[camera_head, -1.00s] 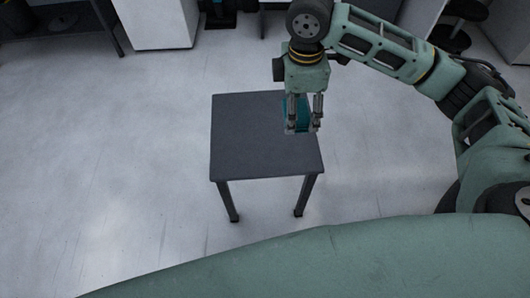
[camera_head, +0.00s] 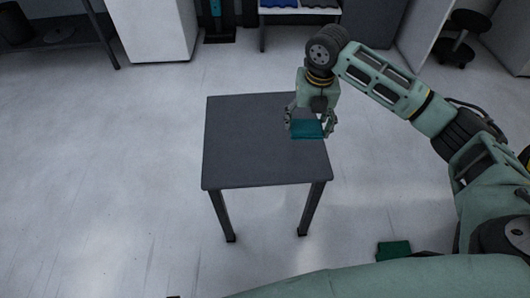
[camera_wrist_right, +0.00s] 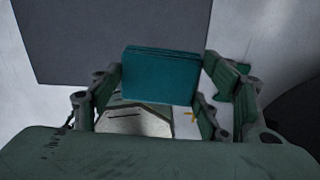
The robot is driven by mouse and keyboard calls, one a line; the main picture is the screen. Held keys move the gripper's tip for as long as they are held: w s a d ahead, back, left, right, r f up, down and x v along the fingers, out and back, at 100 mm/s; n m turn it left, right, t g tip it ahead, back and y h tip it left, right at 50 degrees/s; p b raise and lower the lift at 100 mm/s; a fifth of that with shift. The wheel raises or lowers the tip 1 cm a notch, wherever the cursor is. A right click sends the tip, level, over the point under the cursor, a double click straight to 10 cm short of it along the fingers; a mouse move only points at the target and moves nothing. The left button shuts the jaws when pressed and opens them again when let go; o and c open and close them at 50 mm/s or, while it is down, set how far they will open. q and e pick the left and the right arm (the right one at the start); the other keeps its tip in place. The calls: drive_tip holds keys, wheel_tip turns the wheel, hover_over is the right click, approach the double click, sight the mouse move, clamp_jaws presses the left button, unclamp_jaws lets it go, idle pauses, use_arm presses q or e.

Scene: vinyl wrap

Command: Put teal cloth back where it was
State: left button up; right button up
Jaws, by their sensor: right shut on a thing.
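The teal cloth (camera_head: 307,130) is a flat folded block held between the fingers of my right gripper (camera_head: 311,124), over the right part of the small dark grey table (camera_head: 245,145). In the right wrist view the cloth (camera_wrist_right: 160,76) sits between the two fingers of my right gripper (camera_wrist_right: 160,95), and the tabletop (camera_wrist_right: 90,35) lies beyond it. I cannot tell how far the cloth is above the tabletop. My left gripper is not in view.
The rest of the tabletop is bare. A white cabinet (camera_head: 155,30) and a white bench with blue and dark items (camera_head: 300,14) stand at the back. A black stool (camera_head: 459,38) is at the back right.

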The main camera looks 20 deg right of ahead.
drive_tip(key=b, duration=0.2)
hover_over(265, 150)
wheel_tip(265, 150, down, 7)
drive_tip(key=shift+s+r, duration=0.1)
wheel_tip(265, 150, down, 3)
drive_tip(key=shift+f+b, duration=0.15)
drive_tip(key=shift+b, duration=0.25)
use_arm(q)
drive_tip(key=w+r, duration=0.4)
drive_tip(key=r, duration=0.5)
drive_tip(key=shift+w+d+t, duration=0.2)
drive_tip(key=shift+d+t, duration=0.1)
use_arm(e)
drive_tip(key=shift+f, duration=0.4)
drive_tip(key=shift+f, duration=0.2)
drive_tip(key=o, duration=1.1)
drive_tip(key=shift+r, duration=0.15)
